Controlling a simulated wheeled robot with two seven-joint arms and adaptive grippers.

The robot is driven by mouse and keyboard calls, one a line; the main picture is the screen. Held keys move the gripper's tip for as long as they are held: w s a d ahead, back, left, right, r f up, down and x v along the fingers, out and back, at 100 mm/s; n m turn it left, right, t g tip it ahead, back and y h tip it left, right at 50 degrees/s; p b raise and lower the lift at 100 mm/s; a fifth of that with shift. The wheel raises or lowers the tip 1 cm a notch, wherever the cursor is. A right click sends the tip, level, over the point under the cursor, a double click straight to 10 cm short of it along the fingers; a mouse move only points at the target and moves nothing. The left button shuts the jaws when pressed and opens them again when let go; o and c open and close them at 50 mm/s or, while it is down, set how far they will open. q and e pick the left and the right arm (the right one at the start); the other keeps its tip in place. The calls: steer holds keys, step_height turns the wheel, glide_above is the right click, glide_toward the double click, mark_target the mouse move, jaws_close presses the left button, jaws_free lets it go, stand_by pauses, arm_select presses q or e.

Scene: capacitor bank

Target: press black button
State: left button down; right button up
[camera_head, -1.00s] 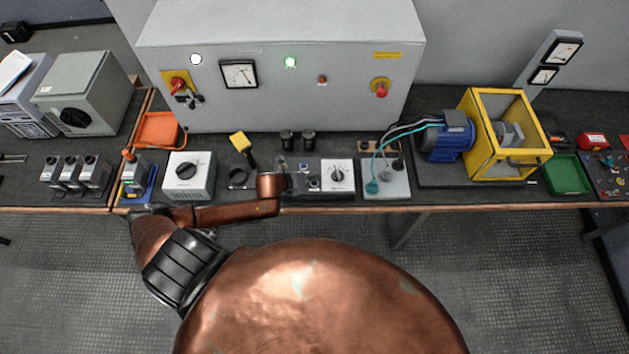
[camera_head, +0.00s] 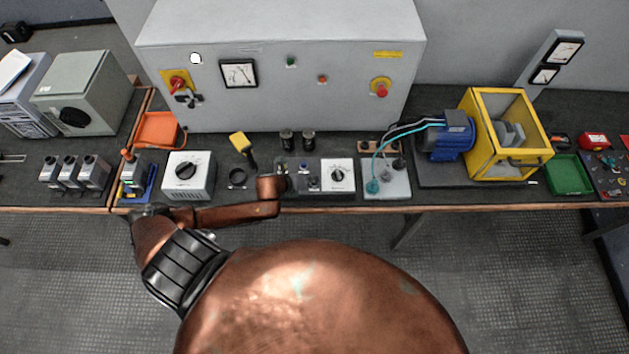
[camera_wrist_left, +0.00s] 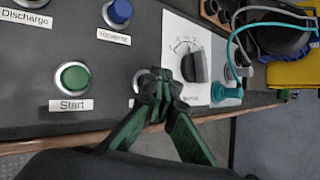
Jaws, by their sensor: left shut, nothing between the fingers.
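A dark control plate with labelled push buttons shows in the left wrist view: a green Start button (camera_wrist_left: 72,77), a blue Reverse button (camera_wrist_left: 119,12) and a Discharge button (camera_wrist_left: 32,3) cut off at the top edge. My left gripper (camera_wrist_left: 157,90) is shut and empty, its fingertips over another button. Only that button's silver rim (camera_wrist_left: 137,82) and part of its label show; its cap is hidden, so I cannot tell its colour or whether the fingertips touch it. In the head view my left gripper (camera_head: 286,184) is at the plate's near left part. My right gripper is not in view.
A white dial box (camera_head: 338,175) stands right of the plate, and another white box (camera_head: 187,175) with a dial to the left. The grey cabinet (camera_head: 280,100) is behind. The blue motor (camera_head: 447,136) and yellow cage (camera_head: 507,135) are at right.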

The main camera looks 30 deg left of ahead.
arm_select(q)
steer(key=shift+f, duration=0.35)
stand_by(0.5)
steer(key=shift+r+p, duration=1.2)
steer(key=shift+r, duration=0.2)
steer(key=shift+r, duration=0.1)
step_height(320, 180, up, 5)
steer(key=p, duration=0.5)
